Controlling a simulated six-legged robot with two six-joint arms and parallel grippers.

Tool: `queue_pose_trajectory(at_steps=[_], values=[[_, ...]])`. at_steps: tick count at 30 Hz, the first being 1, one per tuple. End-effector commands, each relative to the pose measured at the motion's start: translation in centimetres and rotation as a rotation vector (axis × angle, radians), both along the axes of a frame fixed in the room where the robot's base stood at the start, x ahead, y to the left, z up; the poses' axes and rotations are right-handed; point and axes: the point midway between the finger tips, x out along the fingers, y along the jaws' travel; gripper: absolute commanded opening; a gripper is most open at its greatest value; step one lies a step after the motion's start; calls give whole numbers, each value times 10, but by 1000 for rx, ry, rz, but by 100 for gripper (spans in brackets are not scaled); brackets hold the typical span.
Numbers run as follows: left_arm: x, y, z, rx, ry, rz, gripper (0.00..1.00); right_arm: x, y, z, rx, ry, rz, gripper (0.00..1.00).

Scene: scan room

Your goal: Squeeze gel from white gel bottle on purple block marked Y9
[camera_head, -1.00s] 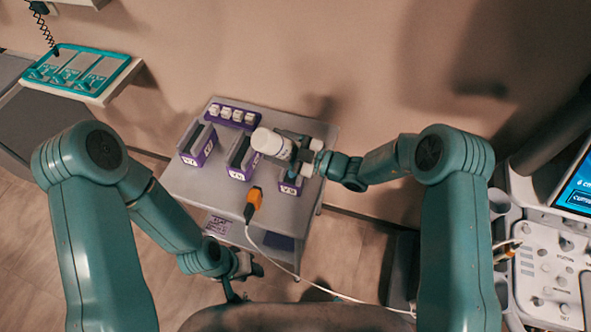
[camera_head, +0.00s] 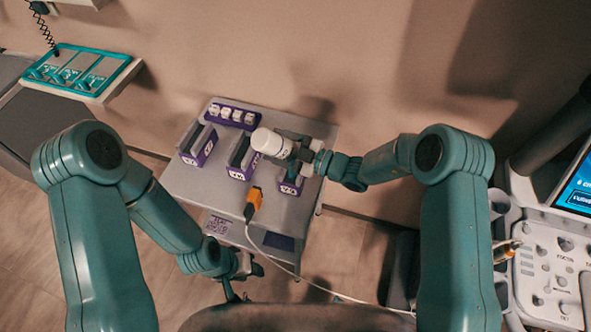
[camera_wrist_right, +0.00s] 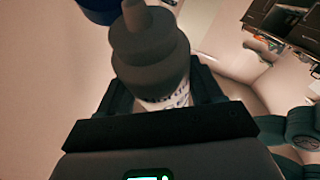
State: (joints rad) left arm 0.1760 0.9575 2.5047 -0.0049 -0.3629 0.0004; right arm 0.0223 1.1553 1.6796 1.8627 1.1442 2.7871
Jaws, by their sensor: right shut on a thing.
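The white gel bottle (camera_head: 271,143) is held by my right gripper (camera_head: 300,156) above the grey cart. It lies tilted to the left in the head view. The right wrist view shows the bottle's grey cap and nozzle (camera_wrist_right: 150,45) up close between the fingers. Three purple blocks sit on the cart: a left one (camera_head: 203,151), a middle one (camera_head: 239,172) and a right one (camera_head: 290,187) partly hidden under the gripper. Their markings are too small to read, so I cannot tell which is Y9. My left gripper (camera_head: 247,267) hangs low in front of the cart; its jaws are unclear.
A purple rack (camera_head: 231,115) with several white items stands at the cart's back left. An orange probe (camera_head: 253,203) with a white cable lies at the cart's front edge. A teal tray (camera_head: 82,72) is at upper left. A scanner console (camera_head: 550,255) stands at right.

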Motion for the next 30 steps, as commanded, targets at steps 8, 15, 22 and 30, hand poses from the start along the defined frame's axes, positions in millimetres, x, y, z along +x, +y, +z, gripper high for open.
queue_pose_trajectory(at_steps=[8,15,22,30], values=[[0,0,0,0,0,0,43,0,0,1,1,-1,0,54],[0,0,13,0,0,0,43,0,0,15,1,-1,0,54],[0,0,29,0,0,0,43,0,0,33,0,-1,0,54],[0,0,26,0,0,0,43,-5,2,30,-86,-48,32,54]])
